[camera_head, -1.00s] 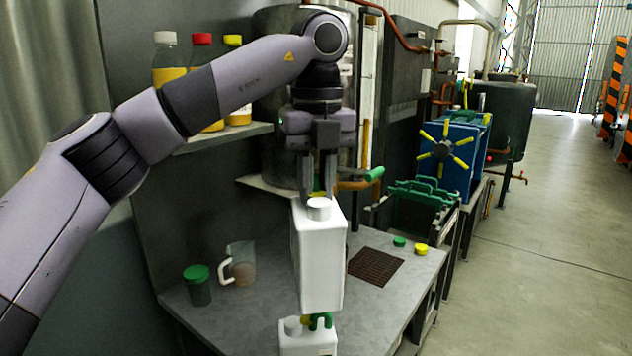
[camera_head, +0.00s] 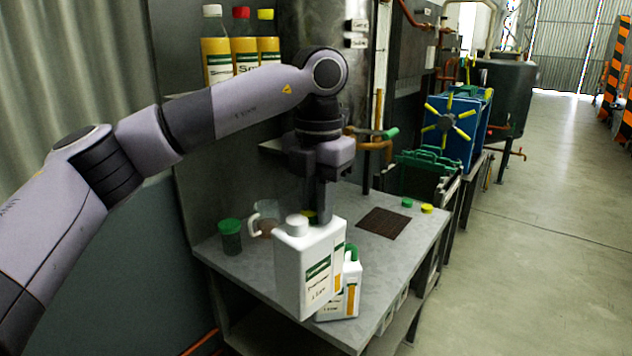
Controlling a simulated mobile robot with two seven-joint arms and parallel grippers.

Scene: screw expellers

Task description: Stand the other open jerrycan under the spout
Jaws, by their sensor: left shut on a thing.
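My left gripper (camera_head: 319,215) is shut on the top of a white jerrycan (camera_head: 300,268) with a green and yellow label. A bit of yellow shows by the fingers, and a white neck stands at the can's left. The can hangs nearly upright over the table's front part; its height above the top is unclear. A second white jerrycan (camera_head: 350,292) with a green handle stands behind it to the right, partly hidden. The spout with a green-handled valve (camera_head: 376,140) is behind, above a brown grate (camera_head: 383,223) bare of any can. My right gripper is not in view.
The grey table (camera_head: 262,270) also holds a green-lidded jar (camera_head: 230,237) and a clear jug (camera_head: 266,218) at left. A green cap (camera_head: 407,202) and a yellow cap (camera_head: 427,208) lie right of the grate. Bottles (camera_head: 241,48) stand on a shelf.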

